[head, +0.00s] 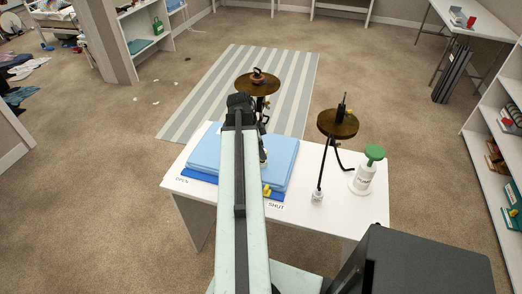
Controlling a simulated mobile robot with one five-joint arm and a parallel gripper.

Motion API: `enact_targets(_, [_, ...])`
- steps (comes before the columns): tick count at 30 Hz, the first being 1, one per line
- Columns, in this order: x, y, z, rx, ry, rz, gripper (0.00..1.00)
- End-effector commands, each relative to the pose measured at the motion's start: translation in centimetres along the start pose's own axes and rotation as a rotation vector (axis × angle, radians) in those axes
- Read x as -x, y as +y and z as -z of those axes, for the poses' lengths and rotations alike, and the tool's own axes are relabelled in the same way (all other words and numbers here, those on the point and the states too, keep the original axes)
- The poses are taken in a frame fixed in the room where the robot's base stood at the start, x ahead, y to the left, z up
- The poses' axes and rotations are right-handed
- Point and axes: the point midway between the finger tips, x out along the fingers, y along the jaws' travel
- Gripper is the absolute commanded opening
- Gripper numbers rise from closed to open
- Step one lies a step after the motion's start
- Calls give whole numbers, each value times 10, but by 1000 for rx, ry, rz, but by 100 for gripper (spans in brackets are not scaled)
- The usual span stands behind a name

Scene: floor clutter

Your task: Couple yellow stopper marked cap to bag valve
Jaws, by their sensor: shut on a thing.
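A blue bag (282,158) lies flat on the white table, partly covered by my arm. A small yellow piece (267,190) shows at the bag's near edge, just right of my arm. I cannot read a marking on it or tell whether it is the stopper or part of the valve. My gripper (263,153) points down over the bag, beside my arm, beyond the yellow piece and apart from it. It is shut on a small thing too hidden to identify. No bag valve can be made out for certain.
The white table (345,213) carries "OPEN" and "SHUT" labels. A white pump (363,180) with a green top stands at its right. A brown disc on a stand (338,124) and a black rod ending at a small white piece (317,197) are nearby. Another brown disc (256,85) stands behind.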

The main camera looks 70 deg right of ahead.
Motion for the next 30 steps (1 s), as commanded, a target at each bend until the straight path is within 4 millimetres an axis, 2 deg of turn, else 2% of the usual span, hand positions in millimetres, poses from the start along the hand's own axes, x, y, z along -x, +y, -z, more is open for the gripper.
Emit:
enact_targets(26, [-22, 0, -7, 0, 0, 0, 0])
enact_targets(27, [-22, 0, -7, 0, 0, 0, 40])
enact_targets(29, [-21, 0, -6, 0, 0, 0, 57])
enact_targets(30, [-21, 0, -6, 0, 0, 0, 60])
